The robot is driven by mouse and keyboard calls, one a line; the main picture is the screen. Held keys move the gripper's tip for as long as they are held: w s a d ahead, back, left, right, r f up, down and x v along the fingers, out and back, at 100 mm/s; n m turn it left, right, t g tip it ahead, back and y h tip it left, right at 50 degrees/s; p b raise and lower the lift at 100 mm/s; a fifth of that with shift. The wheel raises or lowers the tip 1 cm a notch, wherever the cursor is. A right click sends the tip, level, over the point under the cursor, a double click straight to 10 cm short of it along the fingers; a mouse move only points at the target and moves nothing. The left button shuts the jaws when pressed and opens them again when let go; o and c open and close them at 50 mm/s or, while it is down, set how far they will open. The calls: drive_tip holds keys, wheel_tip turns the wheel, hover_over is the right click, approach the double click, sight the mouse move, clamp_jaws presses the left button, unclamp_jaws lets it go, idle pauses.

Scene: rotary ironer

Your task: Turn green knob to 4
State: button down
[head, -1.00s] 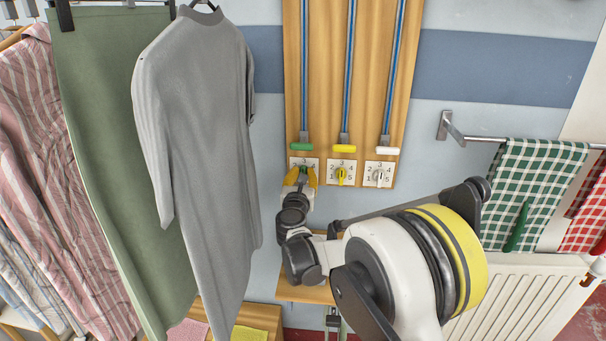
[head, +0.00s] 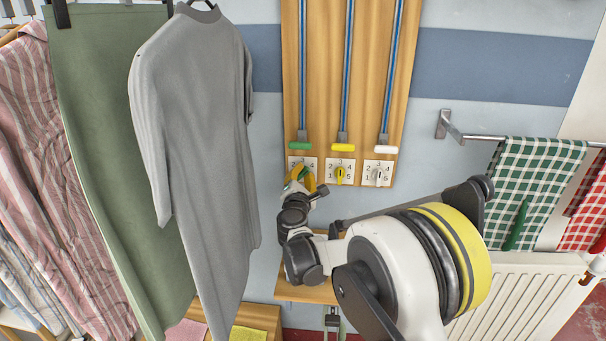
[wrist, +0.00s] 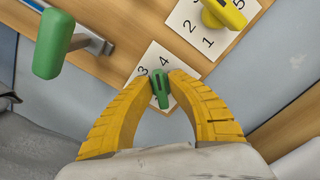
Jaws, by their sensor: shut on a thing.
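The green knob (wrist: 160,88) is on a white number plate (wrist: 150,62) on the wooden board. My gripper (wrist: 161,78) is shut on the knob, with one yellow finger on each side. In the wrist view the digits 3 and 4 show just above the knob. The knob's upper end lies close to them, but I cannot tell exactly which digit it points to.
A yellow knob (head: 340,174) and a white knob (head: 379,176) sit to the right. Above the plates hang a green handle (head: 300,146), a yellow handle (head: 342,147) and a white handle (head: 380,150). A grey garment (head: 195,130) hangs close on the left.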

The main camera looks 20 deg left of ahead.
drive_tip(key=shift+m, duration=1.5)
drive_tip(key=c, duration=1.6)
unclamp_jaws()
drive_tip(key=shift+o, duration=0.7)
drive_tip(key=shift+w+f, duration=0.15)
drive_tip(key=v, duration=1.2)
